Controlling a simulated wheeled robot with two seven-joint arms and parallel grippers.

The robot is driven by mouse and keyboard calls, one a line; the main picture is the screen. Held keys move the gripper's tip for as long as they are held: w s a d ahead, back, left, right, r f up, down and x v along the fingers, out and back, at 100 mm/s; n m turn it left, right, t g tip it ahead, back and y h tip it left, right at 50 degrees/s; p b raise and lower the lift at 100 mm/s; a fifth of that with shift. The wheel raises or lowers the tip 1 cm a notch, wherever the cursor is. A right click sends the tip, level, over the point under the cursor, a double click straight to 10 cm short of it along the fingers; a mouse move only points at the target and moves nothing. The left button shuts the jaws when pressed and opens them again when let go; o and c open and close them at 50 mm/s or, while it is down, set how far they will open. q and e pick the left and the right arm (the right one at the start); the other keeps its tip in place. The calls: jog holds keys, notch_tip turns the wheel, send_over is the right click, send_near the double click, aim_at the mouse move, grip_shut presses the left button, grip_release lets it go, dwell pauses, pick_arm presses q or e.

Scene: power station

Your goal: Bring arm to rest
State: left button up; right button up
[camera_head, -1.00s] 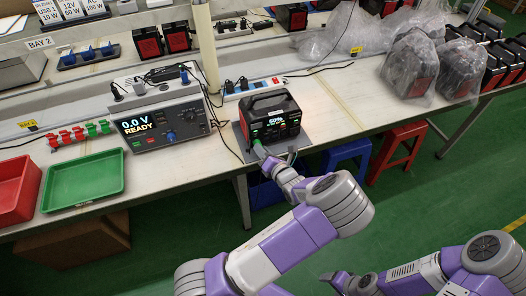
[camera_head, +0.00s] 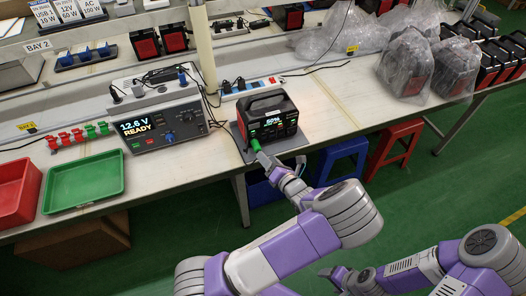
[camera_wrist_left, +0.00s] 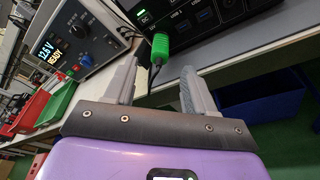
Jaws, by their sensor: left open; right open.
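The black and red power station (camera_head: 268,122) stands on a dark mat on the bench. A green plug (camera_head: 255,145) sits in its front face; it also shows in the left wrist view (camera_wrist_left: 160,48). My left gripper (camera_head: 267,160) is just in front of the plug. In the left wrist view its two grey fingers (camera_wrist_left: 158,88) are spread apart, with nothing between them and the plug beyond their tips. My right gripper (camera_head: 334,274) hangs low over the floor in front of the bench, open and apart from everything; its fingers are small in view.
The test meter (camera_head: 160,127), reading 12.6 V READY, stands left of the power station. A green tray (camera_head: 84,208) and a red bin (camera_head: 15,190) are farther left. Blue (camera_head: 342,155) and red (camera_head: 398,140) stools stand under the bench. The green floor in front is clear.

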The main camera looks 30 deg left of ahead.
pick_arm(q)
jog(key=shift+v, duration=0.95)
jog(key=s+f+n+g+h, duration=0.6)
jog(key=s+f+n+g, duration=0.45)
jog(key=s+f, duration=0.6)
jog(key=s+d+f+n+g+h, duration=0.2)
jog(key=s+d+f+n+h, duration=0.2)
jog(key=s+d+n+h, duration=0.65)
jog(key=w+d+n+t, duration=0.1)
jog(key=w+n+t, duration=0.1)
jog(key=n, duration=0.5)
jog(key=w+d+r+n+t+h, duration=0.1)
jog(key=w+d+n+t, duration=0.1)
jog(key=w+n, duration=0.3)
jog(key=n+t, duration=0.1)
jog(key=n, duration=0.2)
jog(key=shift+d+r, duration=0.3)
jog(key=shift+d, duration=0.05)
